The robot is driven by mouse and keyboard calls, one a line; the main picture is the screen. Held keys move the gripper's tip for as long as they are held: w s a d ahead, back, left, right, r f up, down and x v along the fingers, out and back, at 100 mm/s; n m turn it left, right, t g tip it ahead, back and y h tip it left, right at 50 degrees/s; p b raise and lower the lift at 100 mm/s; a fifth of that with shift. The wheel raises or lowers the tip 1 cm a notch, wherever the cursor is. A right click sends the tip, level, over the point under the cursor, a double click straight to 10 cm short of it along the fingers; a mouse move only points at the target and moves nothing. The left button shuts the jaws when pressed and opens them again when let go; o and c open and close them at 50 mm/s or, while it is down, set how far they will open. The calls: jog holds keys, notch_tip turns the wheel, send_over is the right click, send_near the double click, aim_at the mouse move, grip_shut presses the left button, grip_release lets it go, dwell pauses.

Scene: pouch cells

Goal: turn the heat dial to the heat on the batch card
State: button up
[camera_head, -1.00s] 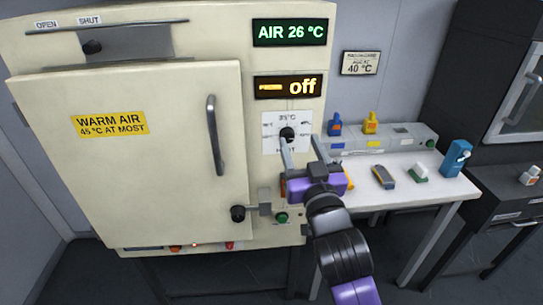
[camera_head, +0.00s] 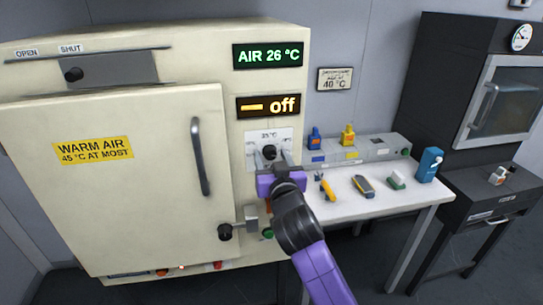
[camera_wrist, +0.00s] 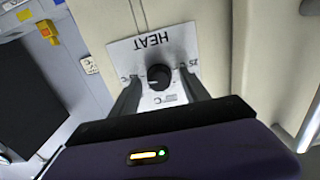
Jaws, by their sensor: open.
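The heat dial is a black round knob (camera_head: 269,152) on a white plate on the oven's front panel, below the displays. In the wrist view the knob (camera_wrist: 159,77) sits between the two fingers, under the word HEAT, with a gap visible on both sides. My gripper (camera_head: 270,160) is open in front of the dial; it also shows in the wrist view (camera_wrist: 158,85). The batch card (camera_head: 335,79) on the wall reads 40 °C. The heat display (camera_head: 268,105) reads off. The gripper hides part of the dial plate.
The oven door (camera_head: 120,185) with its upright handle (camera_head: 200,157) is left of my gripper. A black knob (camera_head: 225,232) and a green button (camera_head: 267,234) are below. A white table (camera_head: 385,205) with several small tools stands at right.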

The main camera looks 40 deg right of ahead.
jog(key=shift+d, duration=0.1)
grip_shut()
jog(key=shift+n, duration=0.3)
jog(key=n+p, duration=0.1)
jog(key=n, duration=0.3)
jog(key=shift+w+r+p, duration=0.1)
jog(key=shift+p, duration=0.3)
jog(key=n+p, duration=0.2)
jog(key=n, duration=0.3)
dwell(0.3)
grip_release()
